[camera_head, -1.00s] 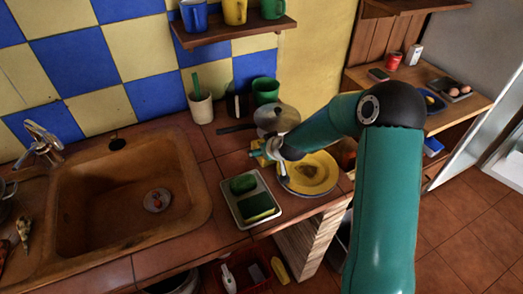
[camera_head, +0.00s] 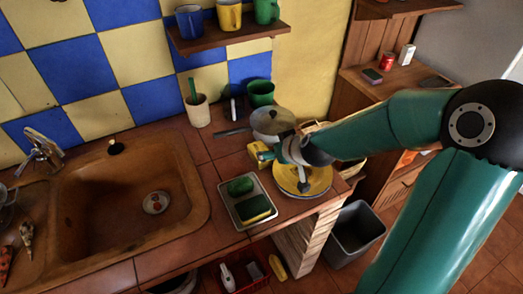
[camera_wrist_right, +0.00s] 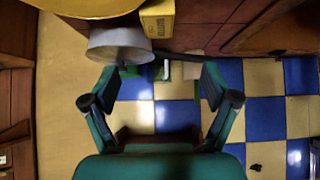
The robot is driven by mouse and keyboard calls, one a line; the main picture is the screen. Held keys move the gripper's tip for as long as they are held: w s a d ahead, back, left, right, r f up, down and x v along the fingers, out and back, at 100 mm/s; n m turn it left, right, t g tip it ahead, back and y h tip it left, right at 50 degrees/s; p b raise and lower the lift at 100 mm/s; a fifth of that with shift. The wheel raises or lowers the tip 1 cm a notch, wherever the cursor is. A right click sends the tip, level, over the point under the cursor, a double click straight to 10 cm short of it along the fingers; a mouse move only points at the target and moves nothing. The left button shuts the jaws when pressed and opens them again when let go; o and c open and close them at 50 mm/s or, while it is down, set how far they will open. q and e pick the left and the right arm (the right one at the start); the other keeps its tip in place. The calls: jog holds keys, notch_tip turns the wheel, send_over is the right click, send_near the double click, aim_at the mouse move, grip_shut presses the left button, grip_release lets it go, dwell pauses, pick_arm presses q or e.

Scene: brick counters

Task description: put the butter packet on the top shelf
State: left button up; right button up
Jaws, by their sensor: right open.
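A yellow box (camera_head: 257,152), which looks like the butter packet, is on the tiled counter just left of my right gripper (camera_head: 277,154). In the right wrist view the yellow box (camera_wrist_right: 157,18) is at the top, beyond the open fingertips of my right gripper (camera_wrist_right: 162,78). Nothing is between these fingers. The arm partly covers a yellow plate (camera_head: 318,180) beside the gripper. A wooden wall shelf (camera_head: 235,40) with mugs is above the counter. Another shelf (camera_head: 410,9) is at the top right. I cannot tell which is the top shelf. My left gripper is not in view.
A metal pot (camera_head: 271,120) stands behind the gripper, its handle pointing left. A tray (camera_head: 236,208) with a green item and a sponge is in front. The sink (camera_head: 120,205) is left. A grey bin (camera_head: 356,232) stands on the floor.

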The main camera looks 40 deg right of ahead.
jog(key=r, duration=0.1)
jog(key=b, duration=0.4)
send_near(260, 150)
jog(key=x, duration=0.5)
jog(key=shift+a, duration=0.25)
jog(key=shift+x, duration=2.8)
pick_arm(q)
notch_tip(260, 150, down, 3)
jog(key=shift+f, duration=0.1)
pick_arm(e)
jog(key=shift+d, duration=0.2)
jog(key=shift+s, duration=0.1)
jog(key=c, duration=1.5)
jog(key=shift+r, duration=0.1)
